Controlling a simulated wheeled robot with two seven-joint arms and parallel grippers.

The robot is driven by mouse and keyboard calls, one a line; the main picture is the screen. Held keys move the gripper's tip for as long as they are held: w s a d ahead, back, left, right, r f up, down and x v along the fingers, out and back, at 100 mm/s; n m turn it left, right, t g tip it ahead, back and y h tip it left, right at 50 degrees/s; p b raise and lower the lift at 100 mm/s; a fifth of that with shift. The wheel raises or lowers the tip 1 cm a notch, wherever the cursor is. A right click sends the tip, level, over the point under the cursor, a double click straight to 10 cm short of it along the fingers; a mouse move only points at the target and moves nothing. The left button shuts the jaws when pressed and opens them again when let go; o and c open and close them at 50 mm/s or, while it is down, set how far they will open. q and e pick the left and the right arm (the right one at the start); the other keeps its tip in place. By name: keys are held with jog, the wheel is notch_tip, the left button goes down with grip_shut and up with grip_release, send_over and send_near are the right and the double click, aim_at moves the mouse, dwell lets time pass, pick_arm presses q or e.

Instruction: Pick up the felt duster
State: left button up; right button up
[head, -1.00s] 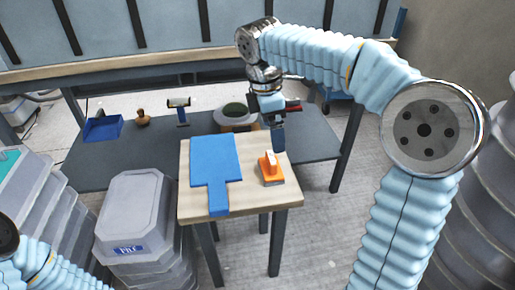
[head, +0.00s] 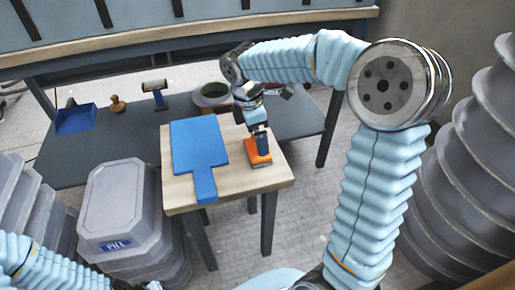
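The felt duster, an orange block (head: 258,155) with a darker underside, sits near the right edge of the small wooden-topped table (head: 240,185). My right gripper (head: 260,143) points down right at its top and hides its raised handle. I cannot tell whether the fingers are open or shut on it. The duster appears to rest on the table top. Part of my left arm shows at the lower left, but its gripper is not in view.
A blue paddle-shaped sheet (head: 200,150) lies left of the duster. Behind, a low grey bench (head: 120,150) carries a blue tray (head: 76,119), a brown stamp-like object (head: 117,105), a roller-like tool (head: 155,93) and a round bowl (head: 211,95). A grey lidded bin (head: 125,205) stands left.

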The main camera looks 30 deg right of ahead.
jog(key=shift+d+f, duration=0.15)
jog(key=shift+f, duration=0.75)
jog(key=c, duration=1)
jog(key=shift+r, duration=1.35)
jog(key=shift+c, duration=0.2)
jog(key=s+a+r, duration=0.9)
jog(key=a+r, duration=0.1)
jog(key=shift+s+a+r, duration=0.15)
jog(key=shift+s+a, duration=0.05)
jog(key=shift+a, duration=0.05)
jog(key=o, duration=0.6)
jog(key=c, duration=0.4)
